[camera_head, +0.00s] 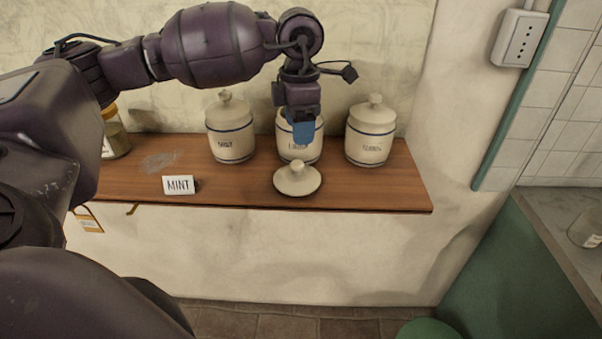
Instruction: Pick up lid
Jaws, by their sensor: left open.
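A cream lid (297,181) with a round knob lies on the wooden shelf (230,186) near its front edge. Behind it stands a cream jar (299,150) with blue bands and a partly hidden label; no lid shows on it, and its top is covered by my gripper. My left gripper (303,140) points down in front of that jar, above and behind the lid. My right gripper is not in view.
Lidded cream jars stand on both sides, one at left (230,130) and one at right (370,135). A MINT card (179,185) stands at the shelf's front left. A glass jar (115,137) is farther left. The wall is close behind.

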